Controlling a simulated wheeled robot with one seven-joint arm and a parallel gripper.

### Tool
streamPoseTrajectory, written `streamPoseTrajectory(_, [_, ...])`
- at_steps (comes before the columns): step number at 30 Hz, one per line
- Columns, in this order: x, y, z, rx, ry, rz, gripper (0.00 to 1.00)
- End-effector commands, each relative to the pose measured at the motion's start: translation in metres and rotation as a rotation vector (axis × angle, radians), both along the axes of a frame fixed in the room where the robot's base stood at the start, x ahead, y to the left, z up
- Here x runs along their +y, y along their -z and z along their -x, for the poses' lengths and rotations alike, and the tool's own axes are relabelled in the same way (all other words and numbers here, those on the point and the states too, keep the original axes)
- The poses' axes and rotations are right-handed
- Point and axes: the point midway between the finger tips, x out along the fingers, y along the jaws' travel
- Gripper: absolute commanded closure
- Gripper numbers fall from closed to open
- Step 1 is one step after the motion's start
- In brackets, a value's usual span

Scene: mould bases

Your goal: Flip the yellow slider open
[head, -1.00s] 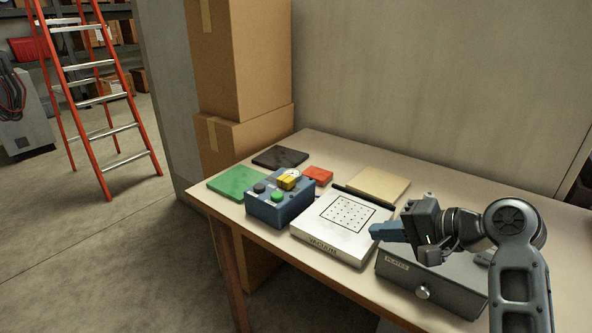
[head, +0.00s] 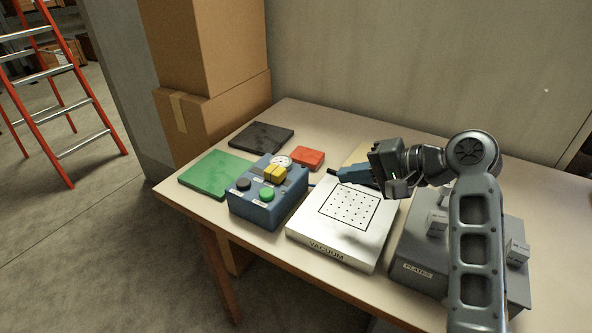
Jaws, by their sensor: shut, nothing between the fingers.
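The yellow slider (head: 274,173) is a small blocky piece on top of the blue control box (head: 262,214), beside a round white gauge (head: 283,161). A black button (head: 243,184) and a green button (head: 267,194) are on the same box, in front of the slider. My gripper (head: 338,175) is to the right of the slider, over the back of the white vacuum plate. Its blue fingers point left, towards the box. It is shut and empty, apart from the slider.
The white vacuum plate (head: 308,228) lies right of the control box. A grey PLATES box (head: 420,271) stands further right, partly behind my arm. A green plate (head: 207,177), a dark plate (head: 262,138) and a red block (head: 307,156) lie around the box. Cardboard boxes (head: 213,107) stand behind.

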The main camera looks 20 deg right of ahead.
Motion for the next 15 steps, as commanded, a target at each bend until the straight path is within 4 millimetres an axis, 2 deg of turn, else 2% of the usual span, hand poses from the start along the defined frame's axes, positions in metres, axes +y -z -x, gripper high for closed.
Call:
streamPoseTrajectory(5, [0.006,0.006,-0.008,0.000,-0.001,0.000,1.00])
streamPoseTrajectory(15, [0.030,0.035,-0.041,-0.002,-0.003,0.001,1.00])
